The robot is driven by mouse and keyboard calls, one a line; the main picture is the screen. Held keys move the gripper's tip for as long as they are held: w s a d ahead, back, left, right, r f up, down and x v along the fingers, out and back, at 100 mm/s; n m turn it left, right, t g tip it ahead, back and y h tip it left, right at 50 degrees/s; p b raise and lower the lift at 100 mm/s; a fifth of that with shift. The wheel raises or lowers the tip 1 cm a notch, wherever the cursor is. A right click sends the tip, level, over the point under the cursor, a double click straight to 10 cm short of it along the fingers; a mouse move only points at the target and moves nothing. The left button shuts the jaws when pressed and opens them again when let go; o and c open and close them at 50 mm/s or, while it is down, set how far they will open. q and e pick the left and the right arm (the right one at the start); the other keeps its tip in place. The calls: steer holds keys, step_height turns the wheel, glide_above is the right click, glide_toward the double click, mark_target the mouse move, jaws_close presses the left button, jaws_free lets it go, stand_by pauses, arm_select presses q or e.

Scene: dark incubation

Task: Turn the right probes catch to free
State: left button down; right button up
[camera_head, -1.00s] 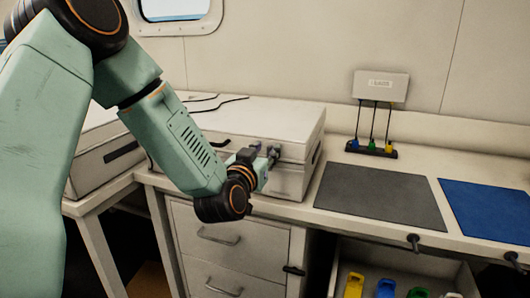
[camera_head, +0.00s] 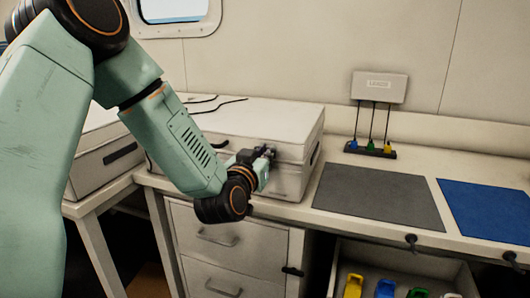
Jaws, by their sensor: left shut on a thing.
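A pale closed case (camera_head: 270,120) stands on the bench, its front face toward me. My left gripper (camera_head: 269,152) reaches the right part of this front face, at the seam below the lid. Its fingers are shut on the small right probes catch there. The fingers hide the catch, so I cannot tell which way it is turned. My right gripper is not in view.
A second pale case (camera_head: 90,165) stands at the left. A grey mat (camera_head: 375,196) and a blue mat (camera_head: 490,213) lie right of the case. A small rack (camera_head: 371,151) with coloured plugs stands behind. An open drawer (camera_head: 405,262) below holds several coloured clips.

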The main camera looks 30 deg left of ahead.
arm_select(q)
steer(key=shift+s+a+f+n+b, duration=0.1)
steer(key=shift+a+f+n+b, duration=0.7)
steer(key=shift+n, duration=2.15)
steer(key=shift+s+a+f+n+b, duration=0.1)
steer(key=shift+n+b, duration=1.35)
steer(key=shift+n, duration=1.45)
steer(key=shift+s+a+f+n+b, duration=0.1)
steer(key=shift+a+f+n+b, duration=0.7)
steer(key=shift+n, duration=2.15)
steer(key=shift+d+r+b, duration=0.35)
steer(key=shift+d+b, duration=0.05)
steer(key=c, duration=1.4)
jaws_free()
steer(key=shift+o, duration=0.2)
steer(key=shift+s+n, duration=0.1)
steer(key=shift+n, duration=0.2)
